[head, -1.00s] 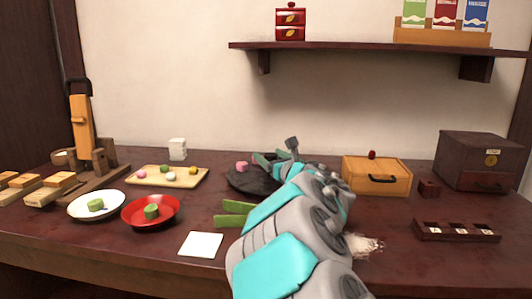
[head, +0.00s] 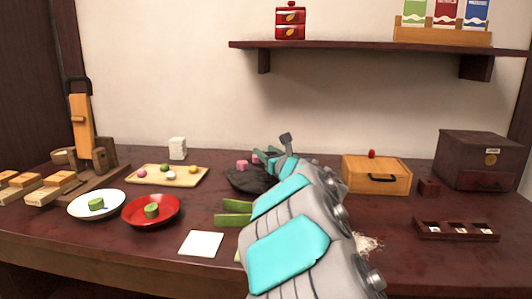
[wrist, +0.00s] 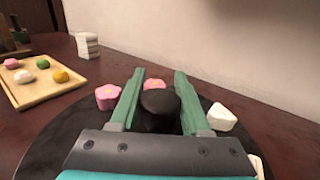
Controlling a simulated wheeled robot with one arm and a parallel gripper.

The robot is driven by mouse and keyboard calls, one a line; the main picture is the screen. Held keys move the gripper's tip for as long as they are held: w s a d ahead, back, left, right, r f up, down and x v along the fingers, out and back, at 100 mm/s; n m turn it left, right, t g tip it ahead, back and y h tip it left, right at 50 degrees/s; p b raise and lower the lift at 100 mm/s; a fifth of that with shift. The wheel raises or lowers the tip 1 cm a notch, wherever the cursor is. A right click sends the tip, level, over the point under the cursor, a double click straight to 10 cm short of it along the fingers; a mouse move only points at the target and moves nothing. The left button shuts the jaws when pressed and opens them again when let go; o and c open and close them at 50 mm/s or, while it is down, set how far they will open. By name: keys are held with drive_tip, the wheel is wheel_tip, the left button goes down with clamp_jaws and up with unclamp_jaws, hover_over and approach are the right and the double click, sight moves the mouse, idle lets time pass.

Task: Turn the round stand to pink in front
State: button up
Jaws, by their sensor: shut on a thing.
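The round stand (head: 245,181) is a dark disc on the table, partly hidden behind my arm in the head view. In the wrist view its black plate (wrist: 50,140) spreads around a black centre knob (wrist: 160,104). My gripper (wrist: 159,76) has its two green fingers on either side of this knob and is shut on it. Two pink flower-shaped sweets, one at the left (wrist: 108,97) and one behind the knob (wrist: 154,85), sit on the far side of the plate. A white sweet (wrist: 222,117) sits at the right. The near part of the plate is hidden by my gripper.
A wooden tray of small sweets (head: 135,180) stands left of the stand. A red dish (head: 130,218) and a white plate (head: 75,208) are nearer. A white card (head: 201,244) lies in front. A wooden drawer box (head: 376,178) stands to the right.

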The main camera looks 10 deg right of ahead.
clamp_jaws()
idle(0.9)
